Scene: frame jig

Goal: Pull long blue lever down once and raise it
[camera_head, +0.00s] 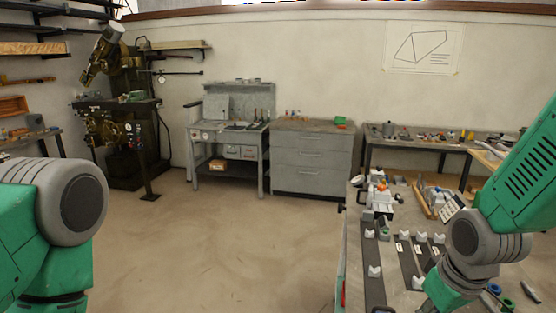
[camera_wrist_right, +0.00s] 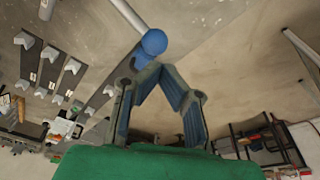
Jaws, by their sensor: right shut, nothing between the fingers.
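The lever shows in the right wrist view as a pale rod (camera_wrist_right: 128,15) ending in a round blue knob (camera_wrist_right: 153,42). My right gripper (camera_wrist_right: 150,66) is shut and empty, its fingertips together right by the knob. I cannot tell whether they touch it. The lever is not seen in the head view. There my right arm (camera_head: 480,240) reaches down over the bench at the right, and its gripper is out of the picture. My left arm (camera_head: 60,205) shows at the left edge, with its gripper out of view.
The bench (camera_head: 353,250) at the right carries dark strips (camera_head: 373,285) with pale blocks and several small parts. A grey drawer cabinet (camera_head: 311,160), a workbench (camera_head: 230,135) and a green machine (camera_head: 130,120) stand along the back. The floor (camera_head: 200,250) in the middle is clear.

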